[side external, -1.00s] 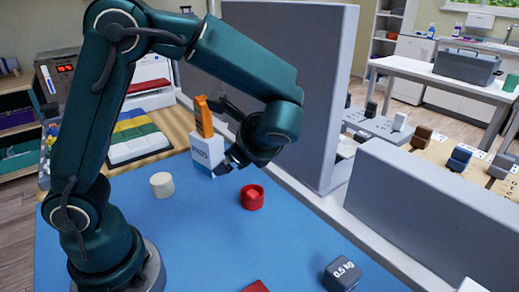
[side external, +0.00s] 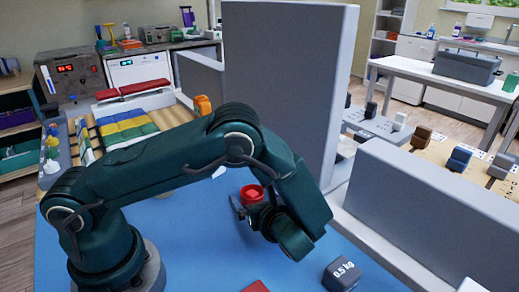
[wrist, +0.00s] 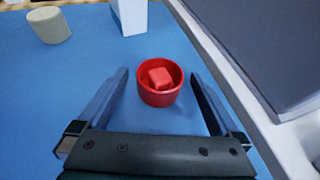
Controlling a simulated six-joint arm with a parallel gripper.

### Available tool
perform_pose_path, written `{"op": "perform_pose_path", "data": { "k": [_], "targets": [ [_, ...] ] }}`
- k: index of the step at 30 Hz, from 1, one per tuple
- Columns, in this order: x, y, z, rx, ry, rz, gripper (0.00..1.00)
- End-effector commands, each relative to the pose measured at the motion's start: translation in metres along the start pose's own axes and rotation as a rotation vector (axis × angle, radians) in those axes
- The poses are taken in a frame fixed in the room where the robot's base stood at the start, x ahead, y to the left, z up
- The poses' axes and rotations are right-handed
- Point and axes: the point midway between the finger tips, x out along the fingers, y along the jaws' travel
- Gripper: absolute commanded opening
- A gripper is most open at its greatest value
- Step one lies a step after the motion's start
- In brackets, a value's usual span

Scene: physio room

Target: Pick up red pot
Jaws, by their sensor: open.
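The red pot (side external: 252,192) stands upright on the blue table surface, with its lower part hidden by my gripper in the side view. In the wrist view the red pot (wrist: 160,97) is a round open cup holding a small red block (wrist: 160,78). My gripper (wrist: 160,75) is open, with one finger on each side of the pot and gaps between them and its wall. In the side view my gripper (side external: 251,208) is low beside the pot, partly hidden by my arm.
A white box (wrist: 130,14) stands beyond the pot, and a cream cylinder (wrist: 48,25) is at the far left. A tall grey panel (side external: 285,90) rises close on the right. A dark 0.5 kg block (side external: 342,274) sits near the front right.

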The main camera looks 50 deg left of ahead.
Motion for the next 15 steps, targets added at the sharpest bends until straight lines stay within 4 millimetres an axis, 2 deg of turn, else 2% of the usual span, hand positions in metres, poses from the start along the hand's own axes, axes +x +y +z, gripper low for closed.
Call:
{"op": "perform_pose_path", "data": {
  "k": [3,11,12,14,15],
  "targets": [
    [0.0092,0.0009,0.0,0.0,0.0,0.003,1.0],
    [0.0111,0.0003,-0.0001,0.0,0.001,0.0,1.0],
    [0.011,0.0003,-0.0001,0.0,0.001,0.0,0.92],
    [0.011,0.0004,-0.0001,0.0,0.001,0.0,0.69],
    [0.0109,0.0004,0.0,0.0,0.001,0.0,0.54]
  ]
}}
